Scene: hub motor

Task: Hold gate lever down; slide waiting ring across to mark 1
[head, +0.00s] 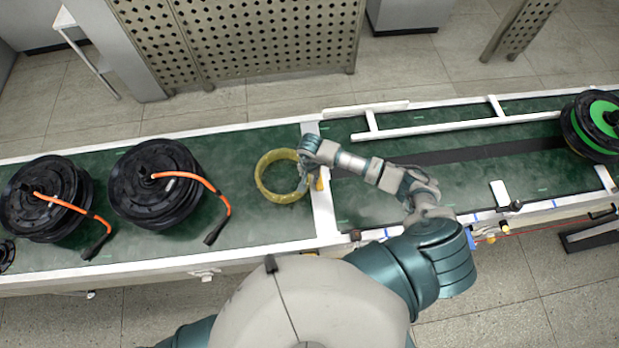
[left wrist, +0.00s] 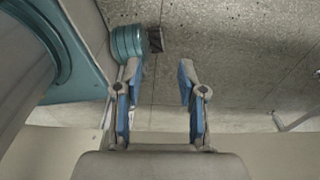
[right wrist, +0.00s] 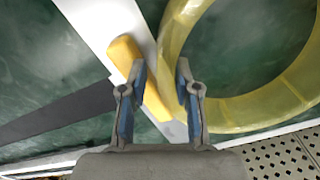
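A translucent yellow ring (head: 270,190) lies on the green conveyor, left of a white crossbar (head: 324,212). The right wrist view shows its wall (right wrist: 235,112) close up. My right gripper (head: 303,172) is at the ring's right side. Its fingers (right wrist: 161,68) are apart, with one fingertip over the ring's wall and the other beside a yellow block (right wrist: 128,55) on the crossbar. Contact is unclear. I cannot tell which part is the gate lever. My left gripper (left wrist: 159,72) is open and empty over the floor, outside the head view.
Two black hub motors (head: 155,185) (head: 45,200) with orange cables sit left on the belt. A black and green wheel (head: 590,125) stands at the far right. White rails (head: 460,125) run right of the crossbar, beside a dark strip (head: 470,148). Perforated panels (head: 265,35) stand behind.

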